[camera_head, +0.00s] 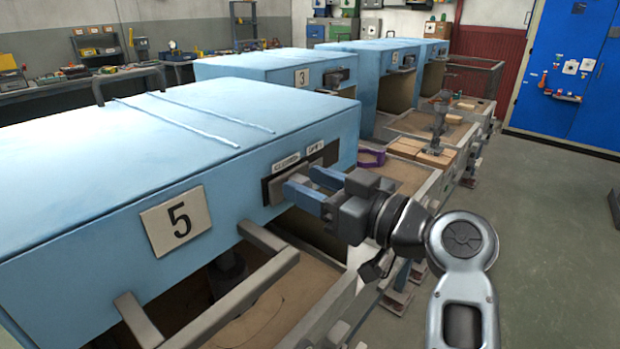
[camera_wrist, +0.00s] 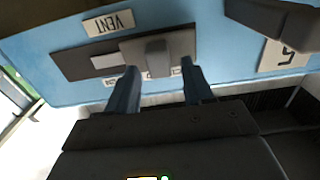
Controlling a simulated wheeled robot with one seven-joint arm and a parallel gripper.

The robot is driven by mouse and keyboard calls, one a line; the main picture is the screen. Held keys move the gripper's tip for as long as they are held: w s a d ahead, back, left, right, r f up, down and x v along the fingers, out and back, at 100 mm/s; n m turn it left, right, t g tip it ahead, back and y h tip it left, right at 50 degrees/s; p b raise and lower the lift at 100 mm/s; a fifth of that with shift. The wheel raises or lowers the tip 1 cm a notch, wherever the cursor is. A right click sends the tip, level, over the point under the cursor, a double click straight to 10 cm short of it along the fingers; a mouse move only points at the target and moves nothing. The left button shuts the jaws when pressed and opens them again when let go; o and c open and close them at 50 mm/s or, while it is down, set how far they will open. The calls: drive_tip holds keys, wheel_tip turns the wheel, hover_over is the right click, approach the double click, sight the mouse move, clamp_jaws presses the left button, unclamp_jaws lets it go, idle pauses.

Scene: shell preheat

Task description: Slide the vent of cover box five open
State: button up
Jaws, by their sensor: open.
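Cover box five (camera_head: 90,165) is the large light-blue box at the front left, with a "5" plate (camera_head: 175,221) on its face. Its vent is a dark track with a grey sliding plate and knob (camera_wrist: 156,55). The plate sits at the end nearer the "5", by the "CLOSED" label (camera_head: 286,162); the "OPEN" label (camera_head: 315,147) is farther right. My gripper (camera_head: 304,180) is open at the vent. In the wrist view its blue fingers (camera_wrist: 158,66) stand on either side of the knob, with visible gaps. The fingers partly hide lettering below the track.
A grey handle bar (camera_head: 235,301) juts out low in front of box five, near my gripper. Box three (camera_head: 265,68) and other blue boxes stand behind. Trays with tan blocks (camera_head: 435,158) lie beyond my arm. The floor (camera_head: 545,235) at right is mostly clear.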

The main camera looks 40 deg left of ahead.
drive_tip(key=shift+a, duration=0.45)
drive_tip(key=shift+c, duration=0.3)
clamp_jaws()
